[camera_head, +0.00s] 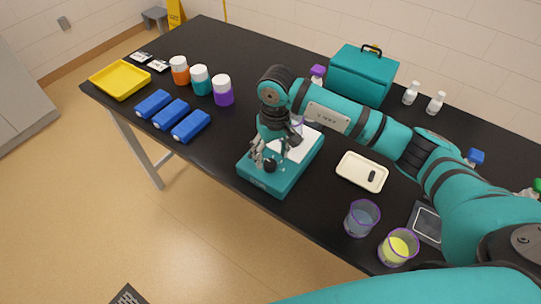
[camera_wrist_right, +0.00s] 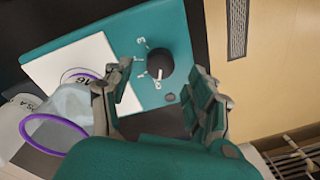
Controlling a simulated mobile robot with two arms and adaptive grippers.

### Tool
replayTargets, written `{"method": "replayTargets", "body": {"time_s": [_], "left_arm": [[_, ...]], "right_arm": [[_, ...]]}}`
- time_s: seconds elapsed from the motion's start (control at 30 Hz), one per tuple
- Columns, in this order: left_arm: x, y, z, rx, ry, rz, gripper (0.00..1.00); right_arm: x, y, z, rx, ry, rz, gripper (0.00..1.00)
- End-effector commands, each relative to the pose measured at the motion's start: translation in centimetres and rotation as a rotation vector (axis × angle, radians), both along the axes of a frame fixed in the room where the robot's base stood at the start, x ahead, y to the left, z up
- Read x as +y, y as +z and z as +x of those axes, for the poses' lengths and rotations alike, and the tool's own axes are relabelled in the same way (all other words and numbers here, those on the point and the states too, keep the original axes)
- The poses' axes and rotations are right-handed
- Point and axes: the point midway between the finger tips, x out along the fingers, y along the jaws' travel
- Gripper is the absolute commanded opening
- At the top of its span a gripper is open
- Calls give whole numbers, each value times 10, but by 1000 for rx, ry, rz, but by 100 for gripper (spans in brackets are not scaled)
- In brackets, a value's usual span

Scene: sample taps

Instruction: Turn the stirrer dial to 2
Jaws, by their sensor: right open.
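The teal stirrer (camera_head: 262,179) with a white top plate stands near the table's front edge. Its round black dial (camera_head: 270,165) is on the front part, and shows whole in the right wrist view (camera_wrist_right: 160,62). Small white marks, seemingly numbers, lie along one side of the dial. Its short white pointer is at the dial's lower edge in that view, towards the lowest mark, which looks like 0. My right gripper (camera_head: 266,153) is over the stirrer's front, close to the dial. In the wrist view its fingers (camera_wrist_right: 162,97) are apart with nothing between them. My left gripper is not seen.
A clear purple-rimmed beaker (camera_wrist_right: 68,108) is beside one finger, apparently on the plate. A cream tray (camera_head: 361,172), an empty-looking beaker (camera_head: 361,218) and a beaker of yellow liquid (camera_head: 398,247) stand to the right. A teal case (camera_head: 362,75) is behind. Blue objects (camera_head: 171,113) lie left.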

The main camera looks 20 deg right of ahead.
Motion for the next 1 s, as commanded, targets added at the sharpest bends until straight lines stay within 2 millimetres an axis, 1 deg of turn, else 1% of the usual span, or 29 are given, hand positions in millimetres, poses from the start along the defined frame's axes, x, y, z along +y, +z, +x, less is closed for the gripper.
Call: {"method": "replayTargets", "body": {"time_s": [0.03, 0.07, 0.2, 0.4, 0.57, 0.67, 1.0], "left_arm": [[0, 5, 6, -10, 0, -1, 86], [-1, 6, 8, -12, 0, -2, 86], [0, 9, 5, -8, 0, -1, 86], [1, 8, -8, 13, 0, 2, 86], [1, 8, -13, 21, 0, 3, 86], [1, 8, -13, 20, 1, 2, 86], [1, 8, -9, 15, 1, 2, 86]], "right_arm": [[0, -7, -1, 4, -2, -1, 58], [1, -11, -1, 4, -2, 1, 58], [2, -26, 0, 1, -1, 1, 58], [2, -33, 0, 0, -1, -1, 58], [2, -33, 0, -1, -1, -1, 58], [2, -32, 0, -1, -1, -1, 48], [2, -32, 0, -1, -1, -1, 3]]}}
